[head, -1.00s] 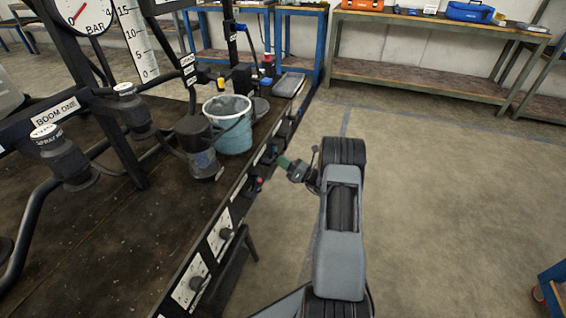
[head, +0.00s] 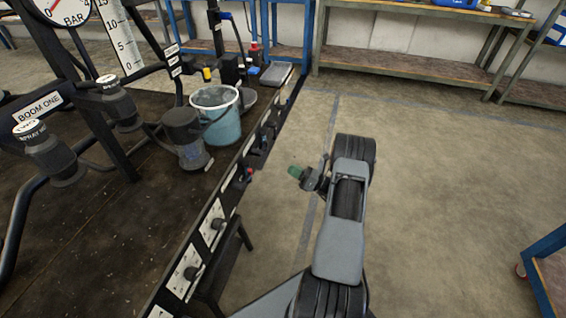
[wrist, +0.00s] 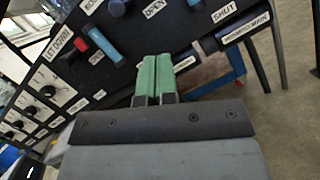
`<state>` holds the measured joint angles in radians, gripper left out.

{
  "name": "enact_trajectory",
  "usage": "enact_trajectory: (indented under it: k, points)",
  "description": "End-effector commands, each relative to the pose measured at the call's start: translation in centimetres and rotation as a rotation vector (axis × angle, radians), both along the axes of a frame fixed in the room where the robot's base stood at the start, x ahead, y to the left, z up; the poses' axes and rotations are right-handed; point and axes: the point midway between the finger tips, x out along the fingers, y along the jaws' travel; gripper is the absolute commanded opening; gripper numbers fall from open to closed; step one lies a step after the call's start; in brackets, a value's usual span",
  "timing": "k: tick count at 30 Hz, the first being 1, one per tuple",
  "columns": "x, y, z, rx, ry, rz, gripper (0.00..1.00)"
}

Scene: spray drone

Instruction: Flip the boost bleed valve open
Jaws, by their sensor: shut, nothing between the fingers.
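My gripper (head: 296,172) has green fingertips pressed together and empty. In the head view it is in the air to the right of the bench's control strip, apart from it. In the wrist view the shut fingers (wrist: 155,78) point at the black labelled panel (wrist: 130,65). A light blue lever (wrist: 103,45) and a red lever (wrist: 80,44) sit side by side up and left of the fingertips, near a partly legible label starting "BOO". I cannot tell for sure which lever is the boost bleed valve. "OPEN" and "SHUT" plates show along the panel.
A blue bucket (head: 222,122) and a dark canister (head: 186,140) stand on the bench beside the strip. Several knobs (wrist: 45,92) are at the panel's left. A "BOOM MAIN" plate (wrist: 245,28) is at the right.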

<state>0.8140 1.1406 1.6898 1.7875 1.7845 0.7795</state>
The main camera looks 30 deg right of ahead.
Motion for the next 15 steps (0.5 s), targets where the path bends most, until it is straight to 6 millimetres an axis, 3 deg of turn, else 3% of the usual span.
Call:
enact_trajectory:
  k: [6,15]
  points:
    - [-1.6,-1.2,-0.5,0.001,-0.001,-0.002,0.00]
    - [-2.0,-1.4,-0.7,-0.001,-0.001,0.001,0.00]
